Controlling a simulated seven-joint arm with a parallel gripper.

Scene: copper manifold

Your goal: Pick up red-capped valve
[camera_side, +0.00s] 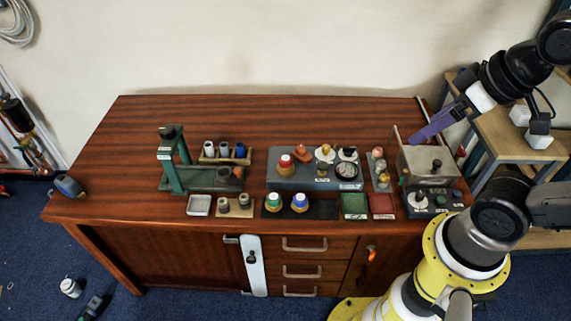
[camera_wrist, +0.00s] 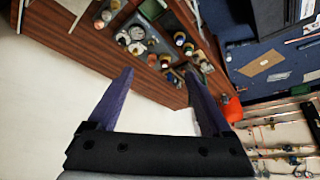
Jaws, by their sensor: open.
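The red-capped valve (camera_side: 285,163) stands upright toward the left end of a grey fixture block (camera_side: 312,181) on the wooden bench in the side view. A green-capped valve (camera_side: 273,203) and a blue-capped valve (camera_side: 299,203) stand on a dark strip in front of the block. My gripper (camera_side: 413,138) is over the right end of the bench, well to the right of the red-capped valve and apart from it. In the wrist view, its purple fingers (camera_wrist: 158,72) are spread wide with nothing between them. I cannot surely pick out the red-capped valve in the wrist view.
A green press-like stand (camera_side: 173,163) is at the left, with a rack of small parts (camera_side: 224,154) beside it. Green (camera_side: 354,206) and red (camera_side: 382,206) trays lie in front. A grey metal box (camera_side: 430,164) stands below my gripper. The bench's left end is mostly clear.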

